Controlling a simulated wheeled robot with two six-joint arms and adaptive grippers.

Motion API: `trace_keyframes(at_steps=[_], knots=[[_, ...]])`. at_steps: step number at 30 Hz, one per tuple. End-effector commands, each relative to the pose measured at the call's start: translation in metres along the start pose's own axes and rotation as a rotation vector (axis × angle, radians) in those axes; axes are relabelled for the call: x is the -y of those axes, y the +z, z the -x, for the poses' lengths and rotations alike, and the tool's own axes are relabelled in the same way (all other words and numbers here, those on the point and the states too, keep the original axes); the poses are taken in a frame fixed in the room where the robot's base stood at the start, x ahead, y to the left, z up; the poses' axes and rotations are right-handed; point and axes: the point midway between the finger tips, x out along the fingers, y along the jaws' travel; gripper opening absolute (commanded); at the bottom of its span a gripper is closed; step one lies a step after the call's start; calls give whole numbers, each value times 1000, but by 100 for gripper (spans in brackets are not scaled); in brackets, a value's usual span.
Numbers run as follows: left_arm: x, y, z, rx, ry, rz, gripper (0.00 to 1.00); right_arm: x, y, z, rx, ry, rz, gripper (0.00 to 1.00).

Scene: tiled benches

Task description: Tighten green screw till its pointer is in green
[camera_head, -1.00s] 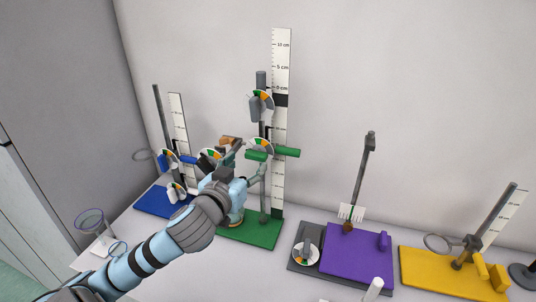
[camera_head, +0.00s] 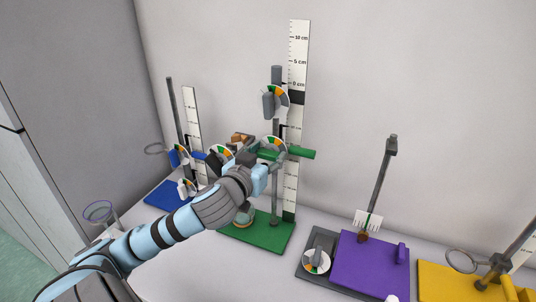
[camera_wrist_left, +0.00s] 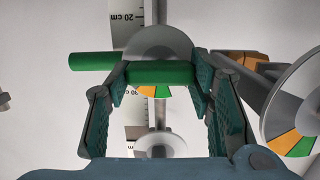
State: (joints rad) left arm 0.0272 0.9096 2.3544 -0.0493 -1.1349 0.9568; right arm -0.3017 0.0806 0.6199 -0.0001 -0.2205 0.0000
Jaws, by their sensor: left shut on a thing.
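The green screw (camera_wrist_left: 160,72) is a green bar in front of a round dial (camera_wrist_left: 157,42) with coloured sectors. The bar lies between the fingertips of my left gripper (camera_wrist_left: 159,75), which is shut on it. In the head view the dial (camera_head: 275,143) is on the green stand's post, and my left gripper (camera_head: 262,160) reaches it from the lower left, partly covering the screw. The bar hides part of the dial, so I cannot tell where the pointer stands. My right gripper is not in view.
The green base (camera_head: 270,236) carries the post and a tall ruler (camera_head: 299,60). A blue stand (camera_head: 168,195) is left; purple (camera_head: 370,262) and yellow (camera_head: 450,285) bases are right. Another dial (camera_wrist_left: 292,125) is close beside my gripper.

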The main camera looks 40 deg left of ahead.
Motion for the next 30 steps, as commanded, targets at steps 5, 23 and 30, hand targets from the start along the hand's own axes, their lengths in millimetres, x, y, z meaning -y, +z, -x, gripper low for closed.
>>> trace_keyframes(at_steps=[5, 23, 30], knots=[[-1, -3, 0, 0, -23, -147, 24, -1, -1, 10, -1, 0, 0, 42], [-1, -1, 0, -2, -69, -441, 24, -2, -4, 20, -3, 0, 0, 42], [-3, -2, 0, -2, -84, -538, 24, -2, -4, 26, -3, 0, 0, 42]])
